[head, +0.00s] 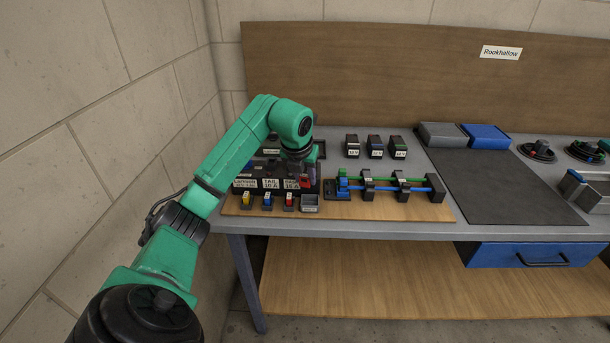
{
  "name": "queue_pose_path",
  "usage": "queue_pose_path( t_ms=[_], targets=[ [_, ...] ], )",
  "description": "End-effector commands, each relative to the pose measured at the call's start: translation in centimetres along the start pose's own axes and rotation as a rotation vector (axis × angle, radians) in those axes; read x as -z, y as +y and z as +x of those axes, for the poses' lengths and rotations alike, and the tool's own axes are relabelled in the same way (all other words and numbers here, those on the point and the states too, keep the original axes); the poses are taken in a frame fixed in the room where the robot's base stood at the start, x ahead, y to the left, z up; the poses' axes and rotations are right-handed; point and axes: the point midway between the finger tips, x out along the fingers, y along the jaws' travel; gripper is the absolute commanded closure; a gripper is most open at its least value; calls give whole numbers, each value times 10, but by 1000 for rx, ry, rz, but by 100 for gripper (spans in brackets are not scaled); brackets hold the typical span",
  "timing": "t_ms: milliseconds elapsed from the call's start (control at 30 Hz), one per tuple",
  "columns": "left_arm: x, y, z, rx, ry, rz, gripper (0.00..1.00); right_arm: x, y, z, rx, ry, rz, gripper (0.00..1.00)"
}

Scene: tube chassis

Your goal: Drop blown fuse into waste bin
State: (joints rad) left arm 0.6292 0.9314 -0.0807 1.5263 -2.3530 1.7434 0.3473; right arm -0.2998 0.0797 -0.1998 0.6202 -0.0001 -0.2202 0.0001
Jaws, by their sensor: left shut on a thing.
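My left arm reaches in from the left, and my left gripper (298,168) points down over the dark labelled fuse block at the left end of the bench. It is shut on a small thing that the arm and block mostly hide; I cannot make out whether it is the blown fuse. A small grey open box (310,204) with a pale label stands just below and right of the gripper, at the end of a row of small coloured fuses; it may be the waste bin. My right gripper is not in view.
Yellow, blue and red fuses (268,202) stand left of the grey box. A frame with green and blue rods (390,186) is to the right. Several labelled dark boxes (375,147) stand behind. The dark mat (495,185) is clear.

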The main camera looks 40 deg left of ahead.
Motion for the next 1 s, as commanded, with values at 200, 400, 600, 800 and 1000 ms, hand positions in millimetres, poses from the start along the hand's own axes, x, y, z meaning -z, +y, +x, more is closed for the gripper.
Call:
queue_pose_path(
  t_ms=[200, 400, 600, 800, 1000],
  targets=[
    [-1, 0, -2, 0, 0, 0, 33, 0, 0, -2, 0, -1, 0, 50],
    [-1, 0, -2, 0, 0, 0, 29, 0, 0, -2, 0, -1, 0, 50],
    [-1, 0, -6, 1, -3, 0, 29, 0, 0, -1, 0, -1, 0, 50],
    [-2, 1, -39, 0, -8, 0, 29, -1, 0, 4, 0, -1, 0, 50],
    [-3, 1, -99, 0, -7, -1, 29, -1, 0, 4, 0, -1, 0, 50]
  ],
)
